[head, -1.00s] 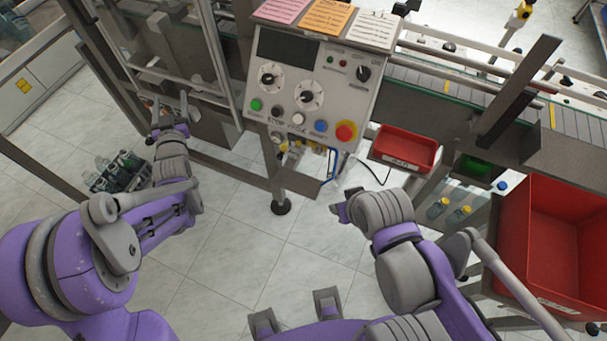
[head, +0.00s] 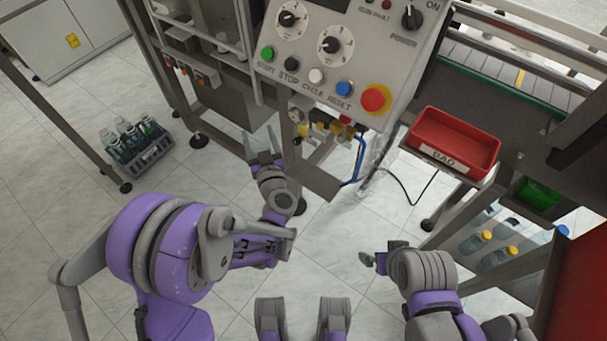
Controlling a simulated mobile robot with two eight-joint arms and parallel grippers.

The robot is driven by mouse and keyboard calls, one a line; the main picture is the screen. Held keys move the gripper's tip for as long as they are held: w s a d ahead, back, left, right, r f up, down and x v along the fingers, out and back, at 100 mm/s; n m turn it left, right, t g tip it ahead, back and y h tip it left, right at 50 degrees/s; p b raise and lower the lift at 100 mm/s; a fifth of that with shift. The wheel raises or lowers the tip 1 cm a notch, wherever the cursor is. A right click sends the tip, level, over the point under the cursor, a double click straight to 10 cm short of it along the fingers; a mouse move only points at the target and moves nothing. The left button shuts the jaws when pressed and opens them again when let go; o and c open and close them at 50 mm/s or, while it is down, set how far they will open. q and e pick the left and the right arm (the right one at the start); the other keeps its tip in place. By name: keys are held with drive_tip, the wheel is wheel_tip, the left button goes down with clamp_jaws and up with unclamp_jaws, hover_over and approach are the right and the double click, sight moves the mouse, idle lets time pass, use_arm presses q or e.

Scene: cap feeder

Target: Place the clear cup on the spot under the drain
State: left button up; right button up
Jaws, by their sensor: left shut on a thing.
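My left gripper (head: 262,143) is at the centre, in front of the machine frame below the control panel. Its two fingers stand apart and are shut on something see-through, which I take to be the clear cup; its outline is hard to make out. Yellow and brass fittings with a blue tube (head: 359,158) hang under the panel, right of this gripper. A drain outlet and the spot under it cannot be told for sure; a grey plate (head: 310,178) lies below the fittings. My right gripper (head: 368,262) is low at right centre, over the floor; its jaw opening is unclear.
The control panel (head: 335,75) with knobs and buttons overhangs the fittings. A red tray (head: 428,150) sits to the right, and bottles with yellow caps (head: 474,243) stand lower right. A bottle crate (head: 150,160) stands on the floor at left. A black cable hangs near the tray.

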use_arm(q)
drive_tip(key=shift+y, duration=0.3)
drive_tip(key=d+f, duration=0.3)
drive_tip(key=s+d+f, duration=0.1)
drive_tip(key=d+f, duration=0.2)
drive_tip(key=d, duration=0.1)
drive_tip(key=d+f, duration=0.3)
drive_tip(key=shift+s+d+f, duration=0.1)
drive_tip(key=shift+s+d, duration=0.1)
drive_tip(key=shift+s, duration=0.2)
drive_tip(key=s+d+f, duration=0.6)
drive_tip(key=d+f, duration=0.2)
drive_tip(key=f, duration=0.1)
drive_tip(key=shift+n+y, duration=0.3)
drive_tip(key=shift+n, duration=0.1)
drive_tip(key=x, duration=1.1)
drive_tip(key=f+x, duration=0.1)
drive_tip(key=x, duration=0.5)
drive_tip(key=shift+w+a, duration=0.15)
drive_tip(key=shift+a, duration=0.05)
drive_tip(key=shift+f+b, duration=0.55)
drive_tip(key=shift+f, duration=1.2)
drive_tip(key=shift+f, duration=0.25)
drive_tip(key=o, duration=1.3)
drive_tip(key=shift+r, duration=0.1)
drive_tip(key=shift+c, duration=0.2)
